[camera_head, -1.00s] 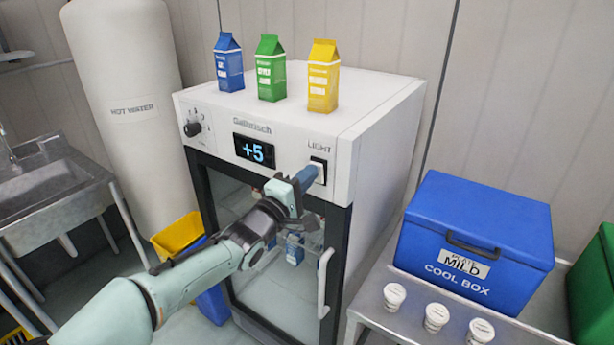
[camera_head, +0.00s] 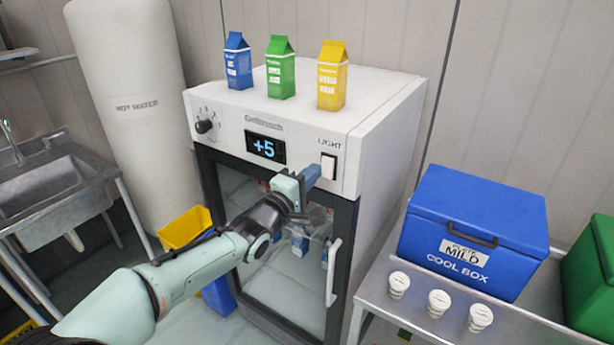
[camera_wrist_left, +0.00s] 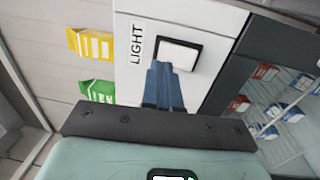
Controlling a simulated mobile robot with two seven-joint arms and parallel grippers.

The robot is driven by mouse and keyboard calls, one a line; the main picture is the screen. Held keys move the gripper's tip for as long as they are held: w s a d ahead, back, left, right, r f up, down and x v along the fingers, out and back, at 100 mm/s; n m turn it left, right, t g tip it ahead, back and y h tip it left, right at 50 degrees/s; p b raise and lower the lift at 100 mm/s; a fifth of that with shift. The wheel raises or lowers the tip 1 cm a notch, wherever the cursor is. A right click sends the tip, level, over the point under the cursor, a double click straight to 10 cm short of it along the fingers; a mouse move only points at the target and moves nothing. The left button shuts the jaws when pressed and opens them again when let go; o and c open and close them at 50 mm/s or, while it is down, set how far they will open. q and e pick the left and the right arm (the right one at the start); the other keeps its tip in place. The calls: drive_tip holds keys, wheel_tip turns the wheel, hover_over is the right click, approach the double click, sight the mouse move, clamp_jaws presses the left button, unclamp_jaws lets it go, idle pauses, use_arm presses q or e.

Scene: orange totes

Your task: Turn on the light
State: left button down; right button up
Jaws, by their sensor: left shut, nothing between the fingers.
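The white light switch (camera_head: 328,167) sits in a dark frame under the word LIGHT, on the front panel of the white fridge (camera_head: 390,140). My left gripper (camera_head: 312,173) is shut and empty, its blue fingers just left of and below the switch. In the left wrist view the fingertips (camera_wrist_left: 162,72) are at the edge of the switch (camera_wrist_left: 180,54) and overlap its frame; I cannot tell whether they touch. The switch face is almost fully visible. I cannot tell whether the light inside is on. My right gripper is not in view.
Blue, green and yellow cartons (camera_head: 281,68) stand on the fridge. Its panel holds a knob (camera_head: 205,126) and a display (camera_head: 265,147) reading +5. The door handle (camera_head: 332,272) is below the switch. A blue cool box (camera_head: 470,230) and white cups stand on a metal table at right.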

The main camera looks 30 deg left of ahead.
use_arm(q)
drive_tip(key=s+r, duration=0.1)
drive_tip(key=s, duration=0.9)
drive_tip(key=shift+s+a+r+b, duration=0.15)
drive_tip(key=shift+a+r+b, duration=0.15)
drive_tip(key=shift+a+b, duration=0.05)
